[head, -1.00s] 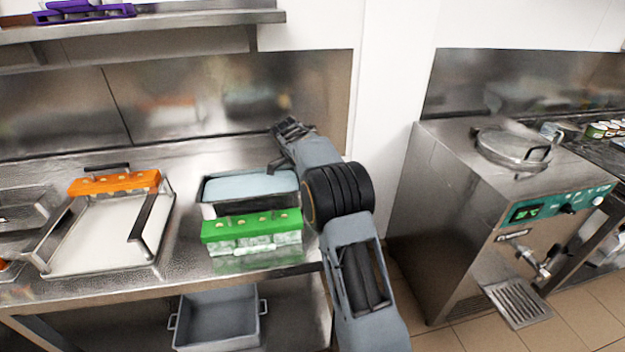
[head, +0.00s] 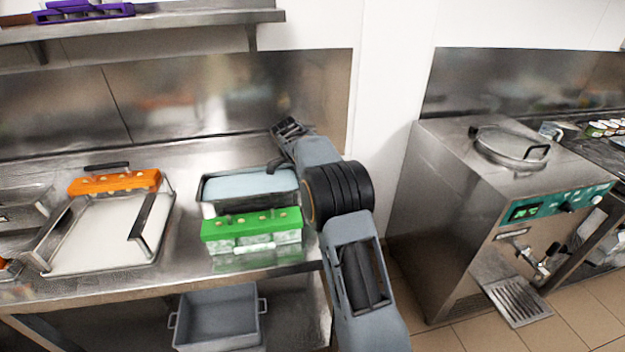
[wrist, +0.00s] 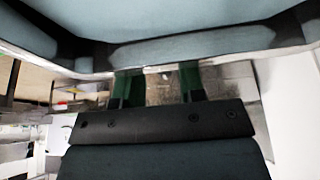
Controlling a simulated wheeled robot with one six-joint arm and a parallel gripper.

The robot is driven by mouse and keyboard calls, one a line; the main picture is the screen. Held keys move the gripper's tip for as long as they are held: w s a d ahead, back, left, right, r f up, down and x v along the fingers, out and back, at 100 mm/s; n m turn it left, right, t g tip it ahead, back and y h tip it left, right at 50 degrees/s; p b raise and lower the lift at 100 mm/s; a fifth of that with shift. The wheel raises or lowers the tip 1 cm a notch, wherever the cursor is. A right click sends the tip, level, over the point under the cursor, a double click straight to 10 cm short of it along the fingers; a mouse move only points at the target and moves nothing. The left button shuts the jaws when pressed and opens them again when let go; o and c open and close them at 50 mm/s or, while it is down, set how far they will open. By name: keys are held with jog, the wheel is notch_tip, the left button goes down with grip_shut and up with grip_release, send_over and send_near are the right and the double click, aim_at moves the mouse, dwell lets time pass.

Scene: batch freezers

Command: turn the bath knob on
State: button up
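The bath (head: 206,190) is a steel tank of pale blue liquid on the counter, behind a green mould. I cannot make out its knob in either view. My arm reaches over the bath's right end, and its wrist is near the back right corner. In the wrist view, my gripper (wrist: 158,80) has its two dark green fingers apart, with nothing visible between them. Their tips are close to a pale metal rim (wrist: 90,73) along a blue-grey surface, probably the bath's. Whether they touch it I cannot tell.
The green mould (head: 250,224) stands against the bath's front. A steel tray (head: 100,240) with black handles and an orange mould (head: 115,182) are to the left. A batch freezer (head: 450,200) stands right, across a floor gap. A shelf (head: 150,20) hangs above the counter.

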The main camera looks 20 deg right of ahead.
jog(key=shift+w+f, duration=0.15)
jog(key=shift+f, duration=0.05)
jog(key=shift+r, duration=0.1)
jog(key=p+v, duration=0.1)
jog(key=v, duration=1.2)
jog(key=shift+a+r+p, duration=0.15)
jog(key=shift+r+p, duration=0.1)
jog(key=shift+p, duration=0.05)
